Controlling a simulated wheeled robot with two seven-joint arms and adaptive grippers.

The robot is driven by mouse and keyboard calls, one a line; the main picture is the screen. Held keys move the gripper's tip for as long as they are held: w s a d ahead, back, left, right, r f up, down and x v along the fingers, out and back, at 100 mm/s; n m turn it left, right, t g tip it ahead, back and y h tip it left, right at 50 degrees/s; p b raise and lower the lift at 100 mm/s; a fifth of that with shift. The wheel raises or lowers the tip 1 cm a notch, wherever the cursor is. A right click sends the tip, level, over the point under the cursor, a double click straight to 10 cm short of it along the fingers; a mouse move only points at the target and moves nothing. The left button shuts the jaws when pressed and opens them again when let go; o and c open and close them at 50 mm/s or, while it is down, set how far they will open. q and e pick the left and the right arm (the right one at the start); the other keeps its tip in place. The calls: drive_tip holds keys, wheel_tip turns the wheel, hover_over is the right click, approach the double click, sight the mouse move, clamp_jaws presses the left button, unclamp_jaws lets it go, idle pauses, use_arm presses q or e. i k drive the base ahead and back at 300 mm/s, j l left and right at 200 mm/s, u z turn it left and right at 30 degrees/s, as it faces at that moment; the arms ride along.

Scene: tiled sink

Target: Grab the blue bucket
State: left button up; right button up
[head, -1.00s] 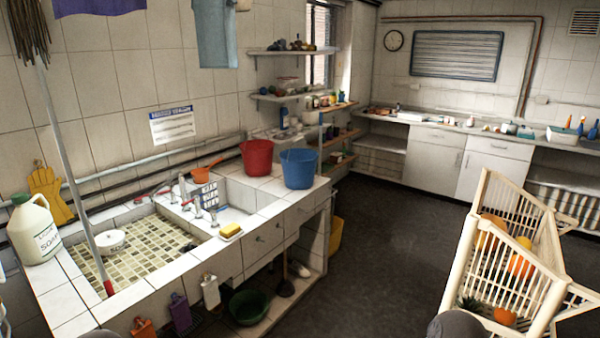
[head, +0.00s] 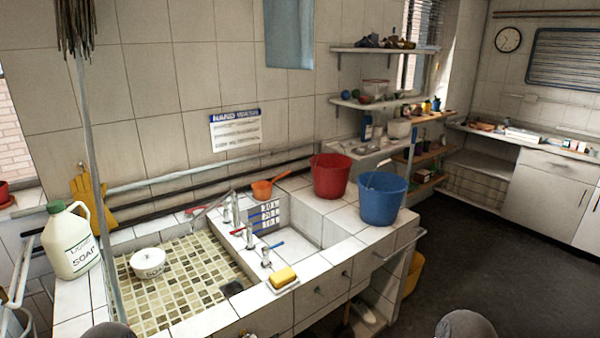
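The blue bucket (head: 382,203) stands upright on the tiled counter, at its right end near the corner. Its thin handle shows at the rim. The red bucket (head: 331,178) stands just left of it, very close or touching. Neither gripper is in the head view. Only two grey rounded parts, probably mine, show at the bottom edge, well below and apart from the bucket.
The tiled counter (head: 343,240) holds a basin, taps, a yellow sponge (head: 283,277), an orange scoop (head: 268,187) and a white soap jug (head: 71,240). A mop handle (head: 95,190) stands at the left. A rail runs along the counter front. Dark floor (head: 470,250) at right is clear.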

sight(381, 194)
drive_tip(key=i+l+u, duration=0.45)
drive_tip(key=l, duration=0.3)
drive_tip(key=i+l+u, duration=0.2)
drive_tip(key=l, duration=0.2)
drive_tip(key=i+l+u, duration=0.2)
drive_tip(key=l, duration=0.25)
drive_tip(key=l+u, duration=0.2)
drive_tip(key=l, duration=0.25)
drive_tip(key=i+l+u, duration=0.1)
drive_tip(key=l+u, duration=0.15)
drive_tip(key=l, duration=0.25)
